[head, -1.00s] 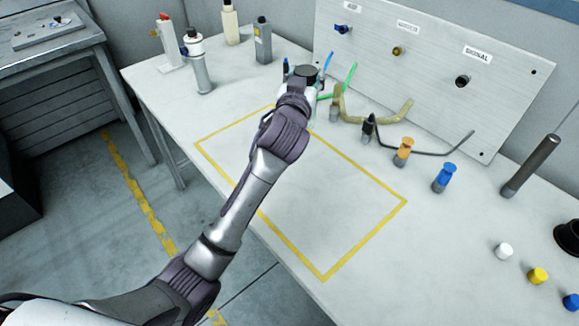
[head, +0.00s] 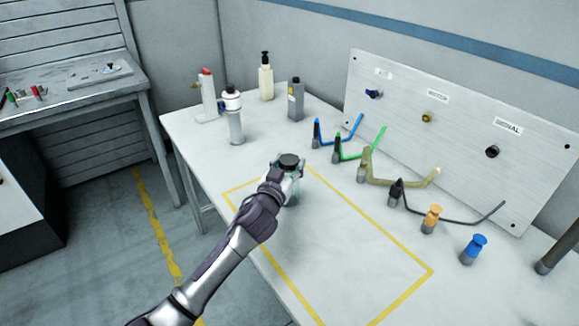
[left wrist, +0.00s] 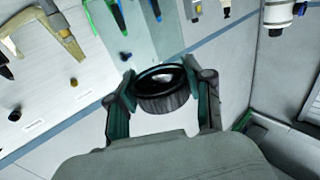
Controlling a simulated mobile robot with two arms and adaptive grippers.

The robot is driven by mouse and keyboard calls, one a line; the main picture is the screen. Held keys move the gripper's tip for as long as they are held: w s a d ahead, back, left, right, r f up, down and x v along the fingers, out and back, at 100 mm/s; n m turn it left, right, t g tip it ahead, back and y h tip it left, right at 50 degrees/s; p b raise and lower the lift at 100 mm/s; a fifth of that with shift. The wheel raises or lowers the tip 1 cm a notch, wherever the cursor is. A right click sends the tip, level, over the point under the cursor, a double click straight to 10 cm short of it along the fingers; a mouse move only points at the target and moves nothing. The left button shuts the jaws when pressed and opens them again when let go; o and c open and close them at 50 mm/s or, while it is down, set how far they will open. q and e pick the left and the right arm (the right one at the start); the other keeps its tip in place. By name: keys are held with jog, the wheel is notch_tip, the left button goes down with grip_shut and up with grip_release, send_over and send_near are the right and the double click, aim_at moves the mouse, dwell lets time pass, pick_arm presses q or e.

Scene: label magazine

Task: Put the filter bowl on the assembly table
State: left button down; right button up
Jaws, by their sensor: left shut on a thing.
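The filter bowl (head: 289,160), a clear greenish body with a black round top, is in my left gripper (head: 287,174) in the head view. The gripper is shut on its sides. In the left wrist view, the bowl's black ribbed ring (left wrist: 163,96) sits between the two fingers of my left gripper (left wrist: 163,90). The bowl is over the white table (head: 335,235), near the far-left corner of its yellow outline. I cannot tell whether its base touches the surface. A grey workbench (head: 70,105) stands at the left. My right gripper is not in view.
Several coloured hoses (head: 350,150) and fittings lie right of the gripper, before an upright metal panel (head: 462,175). A white canister (head: 234,115), a cream bottle (head: 265,78) and a grey container (head: 296,98) stand behind. The yellow-outlined area (head: 428,275) is mostly clear.

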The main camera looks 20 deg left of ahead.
pick_arm(q)
jog(key=shift+f, duration=0.3)
jog(key=shift+f, duration=0.15)
jog(key=shift+c, duration=2.3)
grip_release()
jog(key=shift+s, duration=0.25)
jog(key=s, duration=1.1)
jog(key=shift+s+a+b, duration=0.2)
jog(key=shift+s+b, duration=0.1)
jog(key=shift+b, duration=0.05)
